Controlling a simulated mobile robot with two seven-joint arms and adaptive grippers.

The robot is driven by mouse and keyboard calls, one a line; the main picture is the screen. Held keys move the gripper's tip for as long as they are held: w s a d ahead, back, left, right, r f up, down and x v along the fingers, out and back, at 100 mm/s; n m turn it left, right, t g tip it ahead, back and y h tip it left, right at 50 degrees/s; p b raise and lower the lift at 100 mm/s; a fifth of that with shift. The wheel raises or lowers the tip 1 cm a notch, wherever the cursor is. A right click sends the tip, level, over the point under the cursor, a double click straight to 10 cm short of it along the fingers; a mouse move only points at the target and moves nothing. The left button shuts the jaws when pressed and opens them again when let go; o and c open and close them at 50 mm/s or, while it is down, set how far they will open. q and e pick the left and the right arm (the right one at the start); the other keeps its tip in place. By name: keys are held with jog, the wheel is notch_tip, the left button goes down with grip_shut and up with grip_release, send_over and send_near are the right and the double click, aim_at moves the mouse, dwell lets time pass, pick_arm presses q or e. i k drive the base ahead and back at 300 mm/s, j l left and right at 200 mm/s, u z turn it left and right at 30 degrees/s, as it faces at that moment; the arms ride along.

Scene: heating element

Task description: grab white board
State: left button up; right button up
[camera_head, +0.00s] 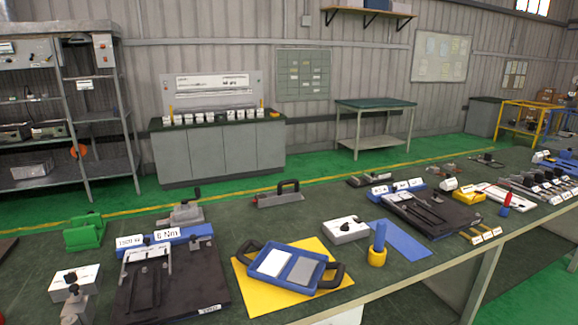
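A flat white board (502,195) with a red edge lies on the right part of the green workbench, among tools. A blue tray (284,268) with black side handles holds a white panel (274,263) and a grey panel; it lies on a yellow sheet in the front middle. A pale board with papers (440,57) hangs on the far wall. I cannot tell from this view which one the task names. Neither of my grippers shows.
The long workbench (400,290) is crowded. A black plate (172,285) with metal parts lies front left, and another (430,215) lies right of centre. A blue cylinder (379,238) stands upright in a yellow base beside the blue tray. A white box (345,230) sits behind.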

aim_at(276, 261)
jog(key=i+z, duration=0.15)
jog(key=z, duration=0.3)
jog(key=i+z, duration=0.2)
jog(key=z, duration=0.25)
